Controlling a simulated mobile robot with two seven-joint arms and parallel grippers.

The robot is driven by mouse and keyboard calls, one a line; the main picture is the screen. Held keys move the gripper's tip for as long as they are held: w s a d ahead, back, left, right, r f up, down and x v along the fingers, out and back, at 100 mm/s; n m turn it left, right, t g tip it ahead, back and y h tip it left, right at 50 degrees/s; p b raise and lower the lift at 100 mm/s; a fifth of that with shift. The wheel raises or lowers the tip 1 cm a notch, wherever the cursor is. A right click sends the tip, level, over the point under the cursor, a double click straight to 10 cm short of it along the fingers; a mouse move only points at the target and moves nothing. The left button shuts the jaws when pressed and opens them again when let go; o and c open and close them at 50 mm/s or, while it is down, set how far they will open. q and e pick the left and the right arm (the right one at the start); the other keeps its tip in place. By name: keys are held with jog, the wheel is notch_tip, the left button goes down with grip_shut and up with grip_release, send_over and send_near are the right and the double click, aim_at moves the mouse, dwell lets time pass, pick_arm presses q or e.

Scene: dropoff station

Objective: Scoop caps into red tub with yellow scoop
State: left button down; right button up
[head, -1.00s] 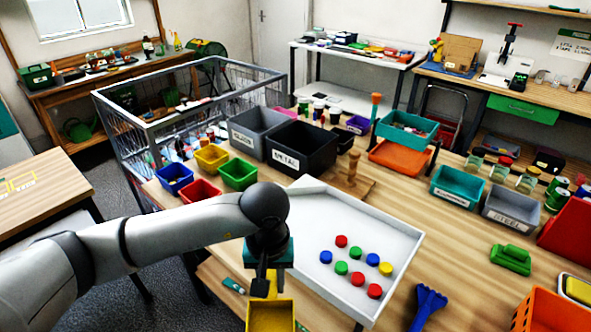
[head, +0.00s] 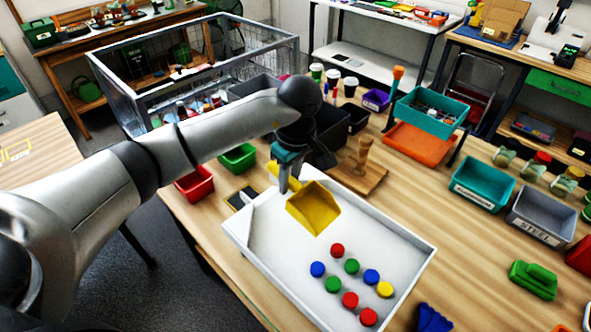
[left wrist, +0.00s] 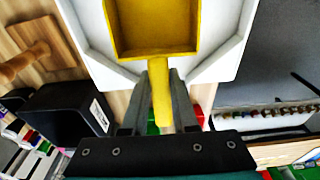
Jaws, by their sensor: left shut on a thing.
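My left gripper (head: 289,180) is shut on the handle of the yellow scoop (head: 316,208), above the narrow left end of the white tray (head: 408,286). The left wrist view shows the scoop's handle between the fingers (left wrist: 160,82) and its empty pan (left wrist: 152,27) ahead. Several red, blue, green and yellow caps (head: 350,266) lie loose in the tray, to the lower right of the scoop. A red tub (head: 195,186) stands at the table's left edge, left of the gripper; its inside is only partly visible. My right gripper is not in view.
A green bin (head: 238,158) stands beside the red tub. Black bins and a wooden board with a peg (head: 364,158) lie behind the tray. Teal (head: 482,184) and grey (head: 541,216) bins stand right. A blue tool (head: 434,320) lies near the front edge.

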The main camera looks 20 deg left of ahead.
aim_at(320, 220)
pick_arm(q)
jog(key=shift+s+f, duration=0.25)
jog(key=shift+s, duration=0.05)
jog(key=shift+f+b, duration=0.3)
jog(key=shift+b, duration=0.1)
jog(key=shift+f+b, duration=0.4)
jog(key=shift+f, duration=0.25)
notch_tip(320, 220, down, 2)
jog(key=shift+b, duration=0.7)
jog(key=shift+f+b, duration=0.75)
jog(key=shift+f, duration=0.45)
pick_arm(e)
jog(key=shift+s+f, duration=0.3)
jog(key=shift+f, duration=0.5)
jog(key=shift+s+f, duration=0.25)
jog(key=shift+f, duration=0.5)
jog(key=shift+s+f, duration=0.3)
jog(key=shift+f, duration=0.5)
pick_arm(q)
jog(key=shift+d, duration=0.15)
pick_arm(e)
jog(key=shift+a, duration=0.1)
